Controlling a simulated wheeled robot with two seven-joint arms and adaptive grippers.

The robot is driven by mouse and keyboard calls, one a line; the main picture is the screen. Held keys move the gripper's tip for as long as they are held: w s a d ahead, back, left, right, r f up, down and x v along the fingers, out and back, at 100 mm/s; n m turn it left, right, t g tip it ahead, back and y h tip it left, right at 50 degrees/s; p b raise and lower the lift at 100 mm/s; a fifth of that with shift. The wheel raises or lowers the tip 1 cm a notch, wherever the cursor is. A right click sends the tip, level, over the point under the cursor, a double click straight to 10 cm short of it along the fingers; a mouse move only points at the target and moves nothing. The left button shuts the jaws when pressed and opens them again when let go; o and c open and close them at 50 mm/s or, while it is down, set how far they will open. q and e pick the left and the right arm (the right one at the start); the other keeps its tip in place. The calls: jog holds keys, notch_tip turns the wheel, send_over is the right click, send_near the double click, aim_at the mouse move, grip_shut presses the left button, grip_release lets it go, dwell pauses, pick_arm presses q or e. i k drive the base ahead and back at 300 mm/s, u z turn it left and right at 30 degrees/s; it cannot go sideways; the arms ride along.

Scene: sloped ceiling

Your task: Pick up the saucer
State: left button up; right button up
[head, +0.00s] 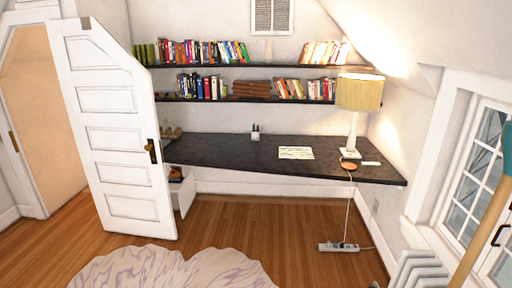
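A small round orange-brown dish (349,165), which looks like the saucer, lies on the dark desk (225,151) near its front edge. It is just in front of the base of the table lamp. It is small in the head view, and I cannot make out its rim. Neither of my grippers is in view.
The table lamp (357,93), a paper sheet (296,153) and a pen holder (255,133) stand or lie on the desk. A power strip (339,247) with a cord is on the floor below. An open white door (115,130) is left, a radiator (420,270) right.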

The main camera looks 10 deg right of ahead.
aim_at(350, 166)
jog(key=i, duration=2.65)
jog(key=z, duration=0.35)
